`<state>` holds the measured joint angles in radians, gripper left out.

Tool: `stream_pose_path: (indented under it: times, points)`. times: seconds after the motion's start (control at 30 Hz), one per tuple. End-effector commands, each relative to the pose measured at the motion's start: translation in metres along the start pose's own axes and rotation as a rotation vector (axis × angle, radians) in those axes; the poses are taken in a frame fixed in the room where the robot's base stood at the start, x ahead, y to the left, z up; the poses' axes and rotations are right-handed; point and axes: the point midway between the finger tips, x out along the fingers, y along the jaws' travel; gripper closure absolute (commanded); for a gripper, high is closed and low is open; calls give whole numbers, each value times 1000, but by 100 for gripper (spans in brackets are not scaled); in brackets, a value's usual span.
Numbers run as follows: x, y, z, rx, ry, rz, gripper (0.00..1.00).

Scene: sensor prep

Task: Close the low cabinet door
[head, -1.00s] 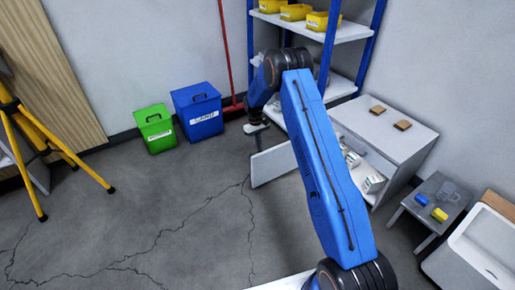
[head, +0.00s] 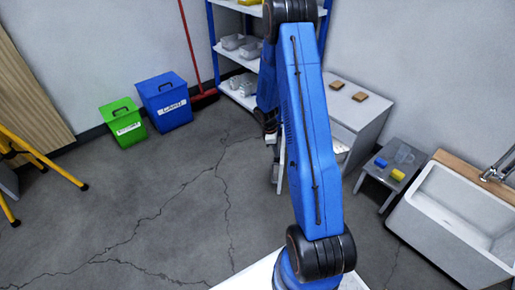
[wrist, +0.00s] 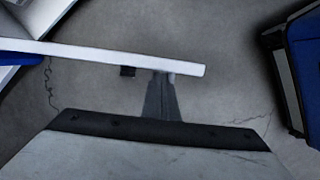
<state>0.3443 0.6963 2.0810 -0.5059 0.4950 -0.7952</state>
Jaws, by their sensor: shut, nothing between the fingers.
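The low cabinet (head: 345,112) is white with a grey top and stands right of my arm in the head view. Its door (head: 281,180) stands open, swung out from the cabinet front, and is mostly hidden behind my arm. In the wrist view the door (wrist: 110,56) is a pale strip seen nearly edge-on, with a small dark handle (wrist: 127,71) on the side facing my gripper. My gripper (wrist: 160,80) is shut and empty, its fingertips at the door's outer face near the free end. They look in contact, but I cannot be sure. In the head view my gripper (head: 271,139) is small and partly hidden.
A blue bin (head: 165,100) and a green bin (head: 124,122) stand by the wall at left, near a red broom (head: 190,50). Blue-framed shelves (head: 238,48) stand behind my arm. A small grey table (head: 398,165) and white sink (head: 460,215) are at right.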

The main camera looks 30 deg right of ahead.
Motion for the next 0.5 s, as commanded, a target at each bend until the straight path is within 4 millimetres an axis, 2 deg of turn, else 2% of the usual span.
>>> stream_pose_path:
  times: [0.03, 0.1, 0.33, 0.5]
  points:
    - [4, -2, 17, -26, -1, 5, 100]
    - [9, -2, 38, -75, -1, 18, 100]
    - [26, 5, 106, -233, 0, 58, 100]
    - [39, 17, 154, -349, 0, 88, 100]
